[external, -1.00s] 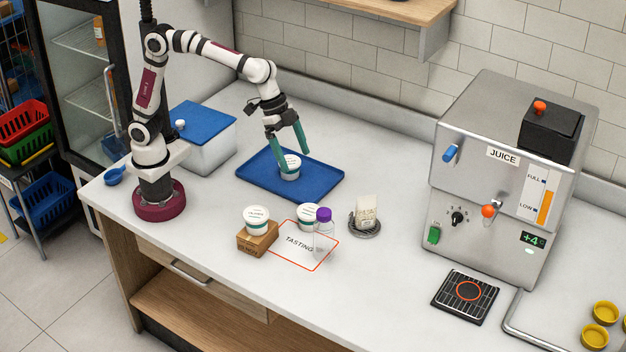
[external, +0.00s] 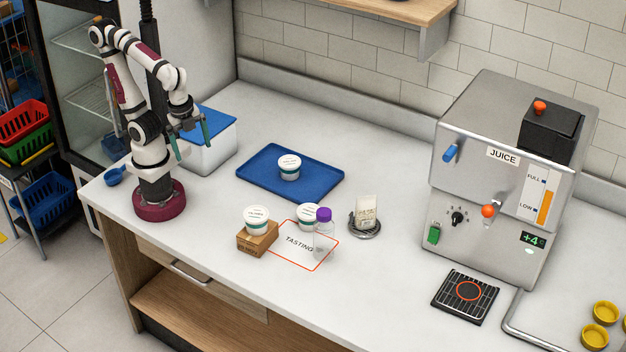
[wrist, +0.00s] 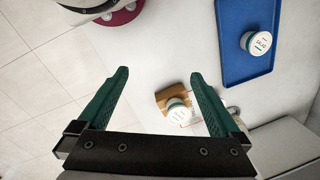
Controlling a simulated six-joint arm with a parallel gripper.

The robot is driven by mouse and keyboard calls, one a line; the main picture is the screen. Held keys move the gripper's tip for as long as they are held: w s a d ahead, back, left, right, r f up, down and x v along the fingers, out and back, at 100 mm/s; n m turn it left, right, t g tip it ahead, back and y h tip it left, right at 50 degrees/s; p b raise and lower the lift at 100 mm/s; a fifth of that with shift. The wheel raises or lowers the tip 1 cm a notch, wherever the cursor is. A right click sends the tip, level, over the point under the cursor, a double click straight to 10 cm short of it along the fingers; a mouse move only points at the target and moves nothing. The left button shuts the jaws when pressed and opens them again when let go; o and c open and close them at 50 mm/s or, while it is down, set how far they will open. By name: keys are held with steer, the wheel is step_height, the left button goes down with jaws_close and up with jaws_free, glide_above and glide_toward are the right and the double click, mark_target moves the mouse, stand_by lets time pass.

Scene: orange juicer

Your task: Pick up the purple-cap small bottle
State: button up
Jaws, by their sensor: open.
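The purple-cap small bottle (external: 323,235) is clear and stands upright at the right edge of the orange-outlined tasting area (external: 300,258). A white tub (external: 306,214) stands just behind it. My gripper (external: 190,148) is open and empty, raised near my base in front of the blue-lidded box, well left of the bottle. In the wrist view my green fingers (wrist: 160,78) are spread wide with nothing between them. I cannot make out the bottle in the wrist view.
A white tub (external: 289,168) sits on the blue tray (external: 255,180). A white-labelled item on a round grey stand (external: 366,228) is right of the bottle. The juicer (external: 490,200) stands farther right.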

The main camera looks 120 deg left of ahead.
mark_target(324, 217)
steer(key=s, duration=0.1)
steer(key=s+f, duration=0.1)
steer(key=shift+s+a+f+m, duration=0.1)
steer(key=shift+s+f+m, duration=0.2)
steer(key=shift+c, duration=1.3)
steer(key=w+a+f+t, duration=0.1)
steer(key=w+f+t, duration=0.1)
steer(key=w, duration=0.5)
steer(key=w+a+f+n+t, duration=0.1)
steer(key=w+f+t, duration=0.1)
steer(key=w, duration=0.6)
steer(key=w+a+f+n+t, duration=0.1)
steer(key=w+t, duration=0.1)
steer(key=w, duration=0.5)
steer(key=shift+w+a+f, duration=0.2)
steer(key=shift+w+f, duration=0.15)
steer(key=shift+f, duration=0.05)
steer(key=w+a+f+n+t, duration=0.1)
steer(key=w+t, duration=0.1)
steer(key=w, duration=0.4)
steer(key=w+a+f+n+t+h, duration=0.1)
steer(key=w+f+t, duration=0.1)
steer(key=w, duration=0.4)
steer(key=w+a+f+n+t, duration=0.1)
steer(key=w+t, duration=0.3)
steer(key=w, duration=0.2)
steer(key=shift+w+f+n+h, duration=0.3)
steer(key=shift+f, duration=0.1)
